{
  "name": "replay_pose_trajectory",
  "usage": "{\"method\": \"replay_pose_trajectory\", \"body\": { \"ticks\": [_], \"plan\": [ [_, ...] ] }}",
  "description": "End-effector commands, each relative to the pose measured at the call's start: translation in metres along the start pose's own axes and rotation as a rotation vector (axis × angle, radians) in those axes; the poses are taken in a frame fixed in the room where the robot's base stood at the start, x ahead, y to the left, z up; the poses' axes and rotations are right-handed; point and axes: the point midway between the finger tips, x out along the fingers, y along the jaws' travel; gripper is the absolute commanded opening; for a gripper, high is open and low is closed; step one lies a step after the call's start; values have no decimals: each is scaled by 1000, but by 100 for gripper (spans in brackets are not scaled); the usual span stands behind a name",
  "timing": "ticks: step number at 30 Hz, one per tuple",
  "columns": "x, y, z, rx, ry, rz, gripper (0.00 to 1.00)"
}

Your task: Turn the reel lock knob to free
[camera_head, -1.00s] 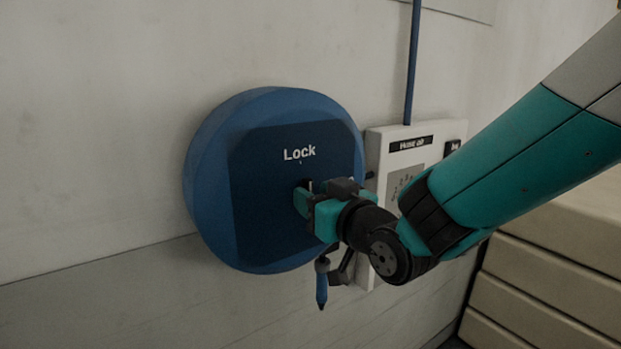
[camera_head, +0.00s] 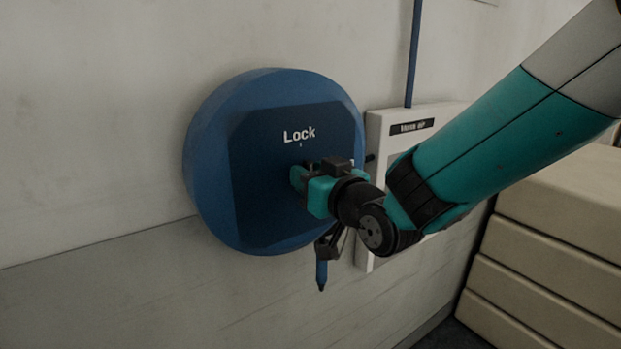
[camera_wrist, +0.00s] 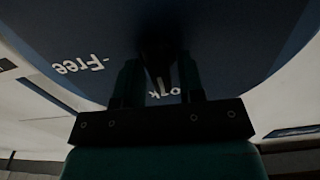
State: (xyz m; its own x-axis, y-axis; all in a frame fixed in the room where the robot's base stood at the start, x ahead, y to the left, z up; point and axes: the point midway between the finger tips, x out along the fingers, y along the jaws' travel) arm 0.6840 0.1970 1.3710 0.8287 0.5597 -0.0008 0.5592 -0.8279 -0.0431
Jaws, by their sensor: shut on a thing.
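The blue round reel (camera_head: 212,165) is mounted on the wall, with a dark blue panel (camera_head: 265,140) on its front marked "Lock" near the top. My gripper (camera_head: 299,179) is at the middle of this panel, below the "Lock" mark, and hides the knob in the head view. In the wrist view the dark knob (camera_wrist: 158,50) shows dimly between the two fingers of my gripper (camera_wrist: 158,82), which is shut on it. The "Free" mark (camera_wrist: 84,64) is to the left there, and "Lock" is partly hidden by the fingers. The knob's exact angle is too dark to tell.
A blue tool-like piece with a dark tip (camera_head: 321,272) hangs below my gripper. A white wall box (camera_head: 376,128) is right of the reel, with a blue pipe (camera_head: 413,60) above it. Stacked beige slabs (camera_head: 545,240) stand at the right. The wall left of the reel is clear.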

Motion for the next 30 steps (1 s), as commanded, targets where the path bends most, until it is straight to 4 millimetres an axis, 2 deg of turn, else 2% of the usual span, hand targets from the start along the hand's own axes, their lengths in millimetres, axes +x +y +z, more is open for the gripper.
{"method": "replay_pose_trajectory", "body": {
  "ticks": [8,30],
  "plan": [
    [0,2,5,173,5,0,12],
    [0,10,9,872,5,-1,12]
  ]
}}
